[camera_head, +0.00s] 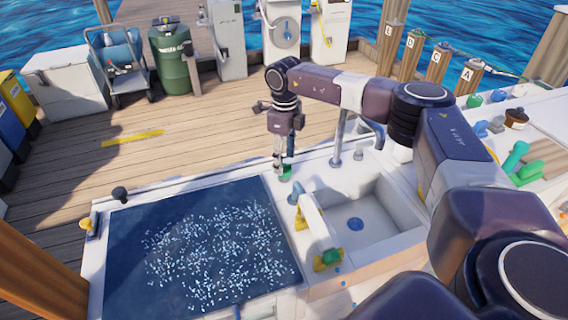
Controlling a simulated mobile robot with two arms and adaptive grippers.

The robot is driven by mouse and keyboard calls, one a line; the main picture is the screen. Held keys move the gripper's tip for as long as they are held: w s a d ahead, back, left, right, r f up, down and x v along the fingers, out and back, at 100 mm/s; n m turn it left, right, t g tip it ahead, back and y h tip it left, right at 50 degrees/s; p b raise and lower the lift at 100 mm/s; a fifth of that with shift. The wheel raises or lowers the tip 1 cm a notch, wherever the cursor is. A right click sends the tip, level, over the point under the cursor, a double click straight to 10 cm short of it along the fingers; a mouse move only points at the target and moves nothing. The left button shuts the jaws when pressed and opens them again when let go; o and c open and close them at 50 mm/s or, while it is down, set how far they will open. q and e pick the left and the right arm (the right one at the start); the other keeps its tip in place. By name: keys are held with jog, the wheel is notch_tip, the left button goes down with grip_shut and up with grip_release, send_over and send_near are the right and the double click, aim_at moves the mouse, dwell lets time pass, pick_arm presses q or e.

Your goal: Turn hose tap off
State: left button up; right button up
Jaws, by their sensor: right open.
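My right gripper (283,162) points down at the far edge of the white counter, left of the sink. It is open, with its fingertips at a small green part (286,174). Whether they touch it I cannot tell, as the gripper covers some of it. A yellow fitting with a green top (328,259) is on the sink's near left corner. A small blue fitting (297,189) stands at the sink's left rim. Which of these is the hose tap is not clear from this view. My left gripper is out of view.
The sink (392,207) has a tall grey faucet (338,140) behind it. Left is a dark blue panel (125,245) with pale specks, with a yellow fitting (88,225) at its left edge. Beyond lies open wooden deck (200,130). My right arm covers the counter's right part.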

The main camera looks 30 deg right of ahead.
jog(key=shift+f, duration=1.4)
jog(key=shift+w, duration=0.1)
jog(key=c, duration=1.2)
